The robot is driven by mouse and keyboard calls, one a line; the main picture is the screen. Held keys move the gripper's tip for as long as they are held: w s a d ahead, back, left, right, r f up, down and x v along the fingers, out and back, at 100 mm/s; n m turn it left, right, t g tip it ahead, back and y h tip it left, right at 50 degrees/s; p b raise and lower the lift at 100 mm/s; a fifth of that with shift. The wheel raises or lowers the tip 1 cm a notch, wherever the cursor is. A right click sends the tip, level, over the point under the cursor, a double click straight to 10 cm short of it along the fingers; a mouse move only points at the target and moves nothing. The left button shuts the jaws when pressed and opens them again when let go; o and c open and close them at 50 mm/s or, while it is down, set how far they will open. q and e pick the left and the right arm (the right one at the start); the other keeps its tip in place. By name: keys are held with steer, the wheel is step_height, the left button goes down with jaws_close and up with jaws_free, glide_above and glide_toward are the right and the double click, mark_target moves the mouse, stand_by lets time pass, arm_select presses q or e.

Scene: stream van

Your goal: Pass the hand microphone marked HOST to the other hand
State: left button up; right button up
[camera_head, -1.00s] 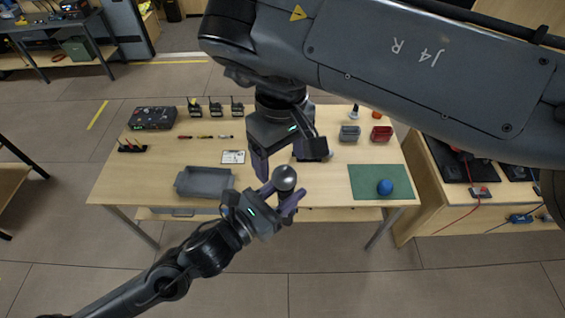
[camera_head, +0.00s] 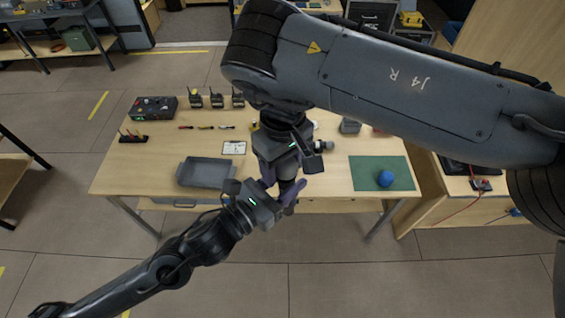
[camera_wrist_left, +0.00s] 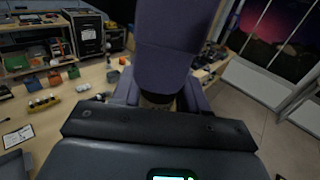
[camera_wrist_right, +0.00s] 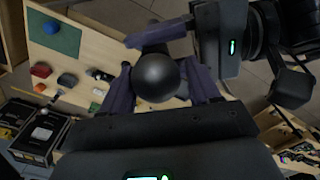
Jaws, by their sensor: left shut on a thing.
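The hand microphone shows its round dark head (camera_wrist_right: 156,77) in the right wrist view. Its marking cannot be read. My left gripper (camera_head: 282,195) is shut on the microphone's body and holds it up in front of the table's near edge. My right gripper (camera_head: 283,181) is right above, pointing down. In the right wrist view its two fingers stand apart, one on each side of the head, and look open. In the head view the grippers and the right arm hide most of the microphone.
On the table are a grey tray (camera_head: 206,174), a white card (camera_head: 234,147), a green mat (camera_head: 366,173) with a blue ball (camera_head: 385,178), several radios (camera_head: 195,98) and a black box (camera_head: 153,107). My right arm covers the table's back right.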

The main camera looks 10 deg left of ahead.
steer(key=shift+s+a, duration=0.1)
steer(key=c, duration=0.7)
arm_select(q)
steer(key=o, duration=1.2)
arm_select(e)
steer(key=shift+c, duration=1.2)
arm_select(q)
steer(key=shift+o, duration=0.2)
steer(key=shift+s, duration=0.1)
